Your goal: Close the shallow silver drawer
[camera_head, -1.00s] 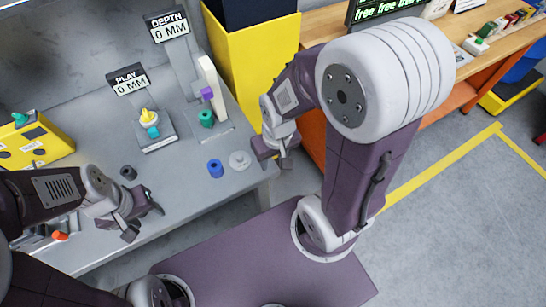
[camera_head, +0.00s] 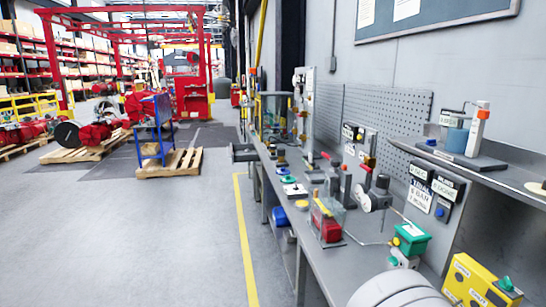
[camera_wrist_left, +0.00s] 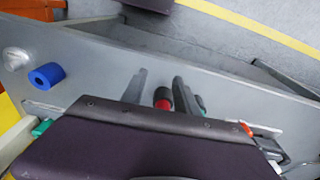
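A grey, shallow drawer-like box (camera_head: 243,153) juts from the aisle side of the long workbench, far along it in the head view. It is small there, and I cannot tell for sure that it is the silver drawer. My left gripper (camera_wrist_left: 162,88) shows in the left wrist view, its two dark fingers apart above the grey bench. A dark and red cylinder (camera_wrist_left: 163,98) shows between the fingers, apparently on the bench below; I see nothing gripped. My right gripper is not in view.
The grey workbench (camera_head: 345,258) carries several fixtures, including a green box (camera_head: 412,238) and a yellow panel (camera_head: 475,283). The floor (camera_head: 190,235) left of the yellow line is clear; pallets stand farther back.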

